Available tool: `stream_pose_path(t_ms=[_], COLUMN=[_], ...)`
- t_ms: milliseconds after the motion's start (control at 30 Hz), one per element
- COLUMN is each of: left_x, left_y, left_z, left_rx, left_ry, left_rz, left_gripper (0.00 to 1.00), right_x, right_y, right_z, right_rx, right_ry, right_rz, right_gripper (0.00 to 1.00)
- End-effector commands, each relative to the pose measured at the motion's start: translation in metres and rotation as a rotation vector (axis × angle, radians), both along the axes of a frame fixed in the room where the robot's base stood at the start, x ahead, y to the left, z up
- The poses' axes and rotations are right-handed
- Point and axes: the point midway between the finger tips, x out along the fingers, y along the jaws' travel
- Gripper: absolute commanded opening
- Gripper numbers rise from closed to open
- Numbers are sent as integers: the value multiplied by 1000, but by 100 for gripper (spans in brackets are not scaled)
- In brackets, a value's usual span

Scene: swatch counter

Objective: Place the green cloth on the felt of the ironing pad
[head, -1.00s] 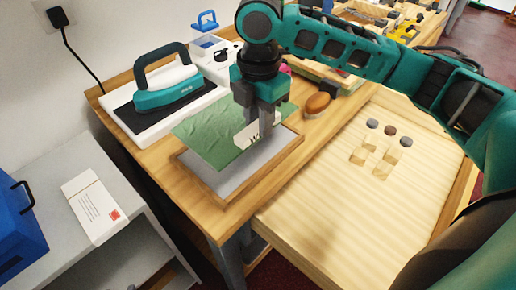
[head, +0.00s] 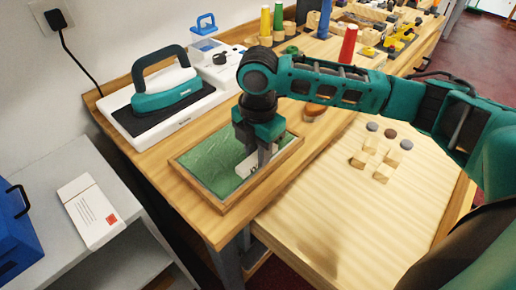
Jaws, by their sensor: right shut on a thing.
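The green cloth (head: 215,166) lies flat over the ironing pad, inside its wooden rim (head: 222,206), and covers most of the felt. A white tag (head: 246,168) shows at the cloth's right part, by my fingertips. My right gripper (head: 260,162) points down over the right part of the pad and is shut on the cloth near this tag. The gripper hides part of the cloth and pad. I cannot tell whether the cloth touches the felt everywhere. My left gripper is not in view.
A teal iron (head: 167,88) stands on its white base (head: 185,118) behind the pad. A brown-handled brush (head: 315,110) lies right of the pad. Colored thread cones (head: 348,45) stand at the back. Small wooden blocks (head: 375,160) sit on the pale board, otherwise clear in front.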

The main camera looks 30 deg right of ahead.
Motion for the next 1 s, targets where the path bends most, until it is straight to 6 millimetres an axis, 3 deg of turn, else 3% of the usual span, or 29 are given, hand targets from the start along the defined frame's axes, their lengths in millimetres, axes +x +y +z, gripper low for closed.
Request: stream_pose_path(t_ms=[267,567,767,1000], left_x=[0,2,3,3], left_y=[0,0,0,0], left_z=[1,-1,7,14], left_rx=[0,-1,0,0], left_ry=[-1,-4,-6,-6], left_rz=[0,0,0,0], left_gripper=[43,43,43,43], right_x=[0,0,1,1], right_y=[0,0,0,0], right_z=[0,2,33,86], right_rx=[0,-1,0,1], right_ry=[1,-1,-3,-3], right_rz=[0,1,1,0], right_gripper=[52,52,52,52])
